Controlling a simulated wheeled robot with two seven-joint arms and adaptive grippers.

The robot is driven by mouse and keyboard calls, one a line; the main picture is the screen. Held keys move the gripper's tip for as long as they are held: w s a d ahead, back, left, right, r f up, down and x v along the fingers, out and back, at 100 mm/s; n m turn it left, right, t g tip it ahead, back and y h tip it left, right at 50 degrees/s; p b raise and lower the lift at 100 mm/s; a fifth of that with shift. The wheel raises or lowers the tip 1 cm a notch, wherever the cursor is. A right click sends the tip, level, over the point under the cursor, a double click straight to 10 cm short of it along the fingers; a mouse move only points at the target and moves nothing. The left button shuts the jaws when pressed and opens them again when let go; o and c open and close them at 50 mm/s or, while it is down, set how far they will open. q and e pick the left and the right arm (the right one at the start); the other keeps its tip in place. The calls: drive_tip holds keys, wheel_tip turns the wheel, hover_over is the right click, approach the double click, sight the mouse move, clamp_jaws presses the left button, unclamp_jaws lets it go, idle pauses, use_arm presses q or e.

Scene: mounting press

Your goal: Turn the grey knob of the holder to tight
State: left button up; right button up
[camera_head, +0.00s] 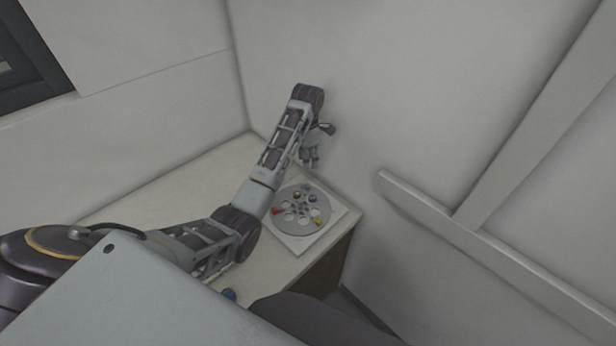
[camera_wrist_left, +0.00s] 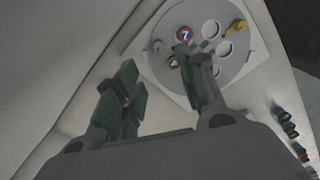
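The holder is a round grey disc (camera_head: 289,226) with several round holes, set on a white square plate on the table; it also shows at the top of the left wrist view (camera_wrist_left: 206,70). A cap marked 7 (camera_wrist_left: 184,34), a yellow piece (camera_wrist_left: 237,28) and a green piece sit on it. A small grey piece (camera_wrist_left: 158,46) at the disc's left edge may be the grey knob; I cannot tell for sure. My left gripper (camera_head: 310,157) is over the plate's far side, its fingers apart and empty (camera_wrist_left: 158,82). One finger hides part of the disc. My right gripper is not in view.
The pale table (camera_head: 168,197) stands in a corner between light walls, close behind the left gripper. Several small coloured pieces (camera_wrist_left: 286,122) lie at the right in the wrist view. A pale rail (camera_head: 440,222) runs along the right wall. The table's left part is clear.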

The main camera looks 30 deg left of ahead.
sight(308, 185)
use_arm(q)
wheel_tip(308, 185, down, 13)
drive_tip(key=shift+w+f, duration=0.1)
drive_tip(key=shift+f, duration=0.1)
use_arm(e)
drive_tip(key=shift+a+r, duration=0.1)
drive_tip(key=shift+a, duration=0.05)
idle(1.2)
use_arm(q)
clamp_jaws()
